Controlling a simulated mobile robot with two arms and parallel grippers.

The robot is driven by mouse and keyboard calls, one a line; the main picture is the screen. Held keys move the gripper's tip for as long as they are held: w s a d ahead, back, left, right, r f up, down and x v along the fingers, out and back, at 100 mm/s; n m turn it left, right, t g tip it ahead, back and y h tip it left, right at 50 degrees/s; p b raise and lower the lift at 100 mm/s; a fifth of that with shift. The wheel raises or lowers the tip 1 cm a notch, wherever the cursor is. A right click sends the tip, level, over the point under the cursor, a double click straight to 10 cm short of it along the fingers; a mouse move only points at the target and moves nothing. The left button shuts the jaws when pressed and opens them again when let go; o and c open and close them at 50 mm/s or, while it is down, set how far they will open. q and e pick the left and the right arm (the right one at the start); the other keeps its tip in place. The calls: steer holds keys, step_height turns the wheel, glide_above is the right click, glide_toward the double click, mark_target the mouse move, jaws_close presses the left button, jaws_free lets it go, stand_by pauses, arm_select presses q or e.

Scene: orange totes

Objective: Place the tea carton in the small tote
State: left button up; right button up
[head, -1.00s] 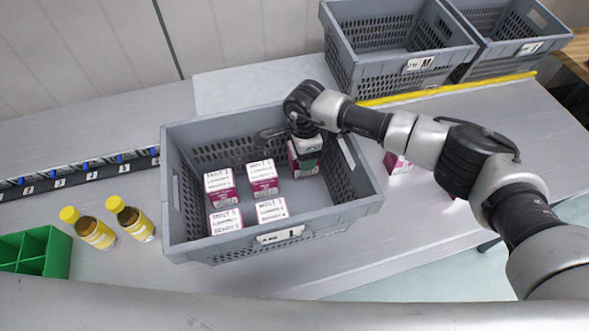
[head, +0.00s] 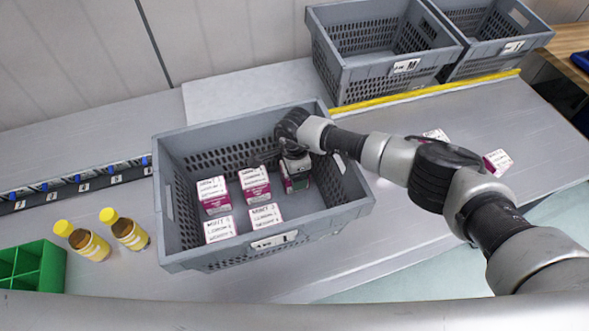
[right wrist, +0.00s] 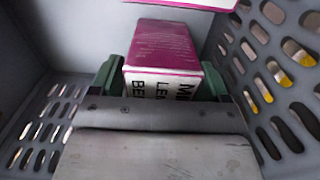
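A tea carton (head: 289,185), magenta and white, is at the right end of the near grey tote (head: 335,214), inside its walls. My right gripper (head: 297,172) reaches down into the tote from above. In the right wrist view its green fingers (right wrist: 164,80) lie against both sides of the carton (right wrist: 163,45), shut on it. The carton's lower end is hidden, so I cannot tell whether it touches the tote floor. Several similar cartons (head: 213,196) stand upright in the tote, to its left. My left gripper is not in view.
Two more cartons lie on the table at right, one (head: 497,162) clear and one (head: 436,134) partly behind my arm. Grey totes (head: 385,80) stand behind a yellow strip (head: 425,91). Yellow bottles (head: 88,244) and a green divided box (head: 28,266) are at left.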

steer(key=shift+o, duration=0.4)
steer(key=shift+r, duration=0.15)
steer(key=shift+r+p, duration=0.2)
steer(key=shift+p, duration=0.15)
step_height(320, 180, up, 11)
steer(key=b, duration=0.3)
steer(key=shift+f, duration=0.2)
steer(key=shift+r, duration=0.55)
